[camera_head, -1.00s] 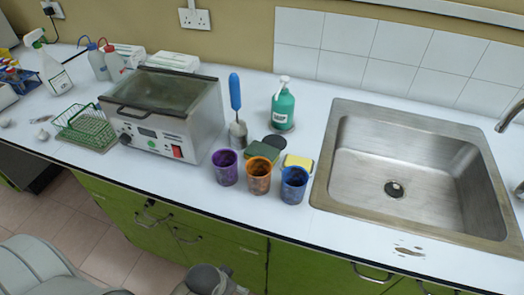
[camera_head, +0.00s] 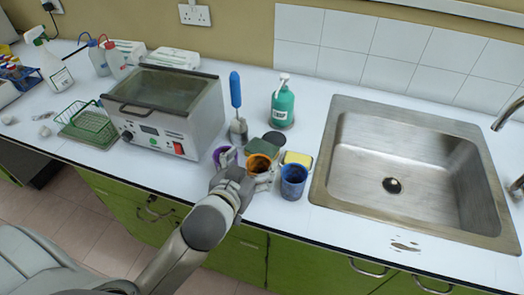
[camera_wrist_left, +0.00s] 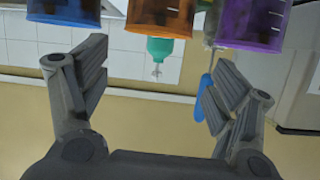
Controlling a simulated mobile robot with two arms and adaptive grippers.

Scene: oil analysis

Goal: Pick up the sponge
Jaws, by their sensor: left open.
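A yellow sponge (camera_head: 297,158) lies on the white counter behind the blue cup, its front edge partly hidden by that cup. A dark green pad (camera_head: 262,147) lies to its left, partly behind the orange cup. My left gripper (camera_head: 246,168) is open and empty in front of the cups, to the left of the sponge and apart from it. In the left wrist view, which is upside down, its spread fingers (camera_wrist_left: 160,88) face the orange cup (camera_wrist_left: 160,14). I cannot make out the sponge in that view. My right gripper is not in view.
The blue cup (camera_head: 293,182), orange cup (camera_head: 259,166) and purple cup (camera_head: 222,156) stand in a row at the counter's front. A green bottle (camera_head: 282,106) stands behind. A metal bath (camera_head: 165,112) is left and a sink (camera_head: 334,180) right.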

